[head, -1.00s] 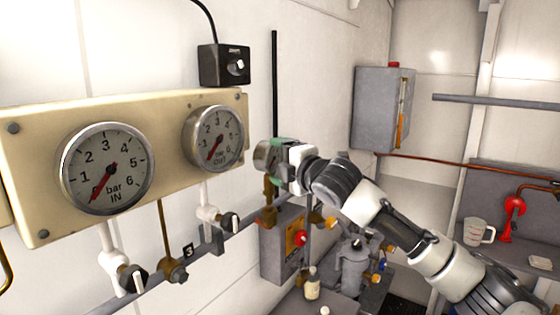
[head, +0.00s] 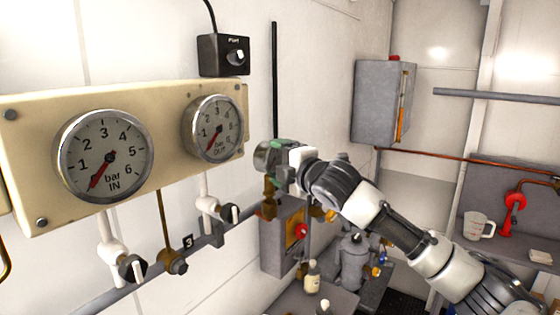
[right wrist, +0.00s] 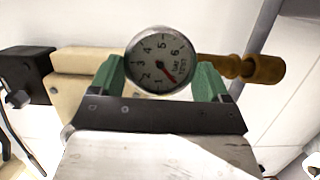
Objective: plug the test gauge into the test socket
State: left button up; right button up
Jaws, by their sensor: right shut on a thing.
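My right gripper (head: 279,155) is shut on the test gauge (head: 261,158), a small round dial in a metal case. In the right wrist view the gauge dial (right wrist: 161,60) sits between the two green fingertips of the right gripper (right wrist: 161,78), its face towards the camera. A brass fitting (right wrist: 262,69) extends right from the gauge's side in that view. In the head view brass fittings at the test socket (head: 268,207) stand directly below the gauge on the pipe. The gauge's stem and the socket line up closely; I cannot tell whether the stem is seated. My left gripper is out of view.
A cream panel with a large IN gauge (head: 103,156) and an OUT gauge (head: 214,129) is left of the gripper. White valves hang below it. A grey box with a red knob (head: 302,231) is close below right. A black box (head: 223,55) is above.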

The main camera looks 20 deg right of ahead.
jog(key=shift+f+b, duration=0.35)
jog(key=shift+f, duration=0.5)
jog(key=o, duration=0.9)
jog(key=shift+o, duration=0.5)
jog(key=b+v, duration=0.5)
jog(key=v, duration=0.6)
